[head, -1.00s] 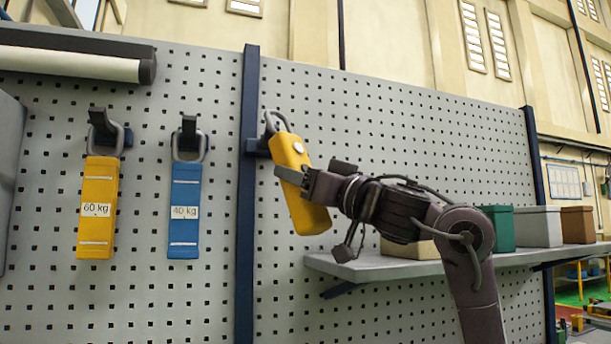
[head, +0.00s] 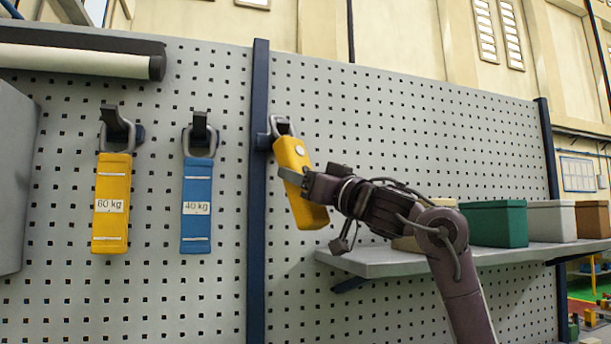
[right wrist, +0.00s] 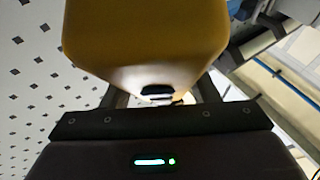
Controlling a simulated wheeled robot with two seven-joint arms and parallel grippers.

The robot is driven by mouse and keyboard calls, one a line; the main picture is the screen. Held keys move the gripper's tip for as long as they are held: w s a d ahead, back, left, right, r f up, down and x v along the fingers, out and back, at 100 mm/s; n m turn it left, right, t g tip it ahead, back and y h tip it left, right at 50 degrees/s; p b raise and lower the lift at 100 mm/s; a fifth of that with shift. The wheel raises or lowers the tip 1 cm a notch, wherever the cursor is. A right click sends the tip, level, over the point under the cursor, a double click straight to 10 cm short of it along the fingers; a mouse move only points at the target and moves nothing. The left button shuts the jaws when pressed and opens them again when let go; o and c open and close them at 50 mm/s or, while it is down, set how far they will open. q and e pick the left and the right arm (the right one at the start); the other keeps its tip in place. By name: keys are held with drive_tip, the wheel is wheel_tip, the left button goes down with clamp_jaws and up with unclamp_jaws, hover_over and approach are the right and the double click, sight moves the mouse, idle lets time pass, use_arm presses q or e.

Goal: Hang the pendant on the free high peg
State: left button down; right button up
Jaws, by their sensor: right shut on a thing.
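The pendant is a yellow block (head: 303,190) with a grey metal ring at its top, tilted with its lower end to the right. My right gripper (head: 294,178) is shut on its upper body. The ring (head: 291,128) overlaps a dark peg (head: 264,141) beside the blue post; I cannot tell whether the peg passes through it. In the right wrist view the pendant's yellow body (right wrist: 145,35) fills the upper middle between my fingers. My left gripper is not in view.
A yellow 60 kg pendant (head: 111,225) and a blue 40 kg pendant (head: 196,230) hang on pegs to the left. The blue post (head: 257,230) stands between them and my arm. A shelf (head: 375,264) with several boxes, including a green one (head: 495,223), lies behind my right arm.

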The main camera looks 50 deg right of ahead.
drive_tip(key=shift+w+d, duration=0.3)
drive_tip(key=shift+w, duration=0.25)
drive_tip(key=shift+w+d, duration=0.3)
drive_tip(key=shift+w, duration=0.25)
drive_tip(key=shift+w+d+f+b, duration=0.15)
drive_tip(key=shift+w+f+b, duration=0.1)
drive_tip(key=shift+f, duration=0.2)
drive_tip(key=shift+w+d+f+b, duration=0.15)
drive_tip(key=shift+w+f, duration=0.1)
drive_tip(key=shift+f, duration=0.2)
drive_tip(key=o, duration=1.4)
drive_tip(key=shift+a, duration=0.1)
